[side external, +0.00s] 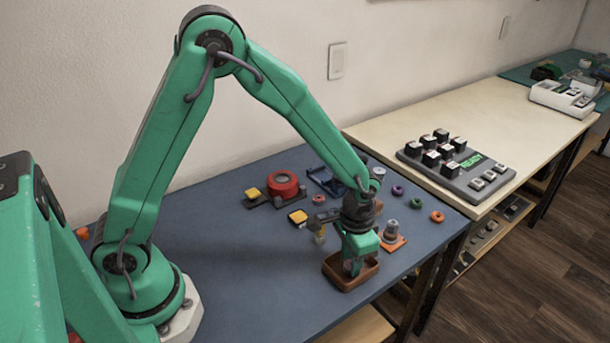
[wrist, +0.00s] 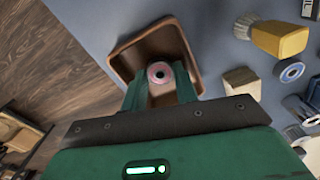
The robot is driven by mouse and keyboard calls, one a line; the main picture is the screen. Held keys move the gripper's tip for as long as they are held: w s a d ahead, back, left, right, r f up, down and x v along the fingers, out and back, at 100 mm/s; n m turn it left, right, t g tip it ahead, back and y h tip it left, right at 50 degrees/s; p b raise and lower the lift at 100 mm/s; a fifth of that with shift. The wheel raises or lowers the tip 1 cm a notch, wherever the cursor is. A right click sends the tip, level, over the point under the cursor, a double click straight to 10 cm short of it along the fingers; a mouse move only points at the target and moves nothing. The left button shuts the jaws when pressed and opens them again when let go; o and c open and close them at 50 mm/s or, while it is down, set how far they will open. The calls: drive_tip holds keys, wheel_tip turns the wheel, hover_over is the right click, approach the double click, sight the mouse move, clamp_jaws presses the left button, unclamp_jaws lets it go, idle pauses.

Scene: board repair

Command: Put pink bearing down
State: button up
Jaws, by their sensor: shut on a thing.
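The pink bearing (wrist: 159,73) is a small ring with a dark centre hole, seen in the wrist view between the two green fingers. My gripper (wrist: 160,88) is shut on it, over a brown open tray (wrist: 127,60). In the side view my gripper (side external: 354,268) points down into the brown tray (side external: 346,285) near the front edge of the blue table. The bearing is hidden there by the fingers and tray wall. I cannot tell whether the bearing touches the tray floor.
An orange plate with a grey post (side external: 391,240) stands close to the right of my gripper. A red round part (side external: 283,184), yellow-topped pieces (side external: 298,217) and several small rings (side external: 437,216) lie farther back. The blue table (side external: 240,265) is clear to the left.

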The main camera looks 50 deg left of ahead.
drive_tip(key=shift+f, duration=0.15)
drive_tip(key=o, duration=0.6)
wheel_tip(320, 180, up, 12)
drive_tip(key=shift+r, duration=0.2)
idle(0.4)
idle(0.5)
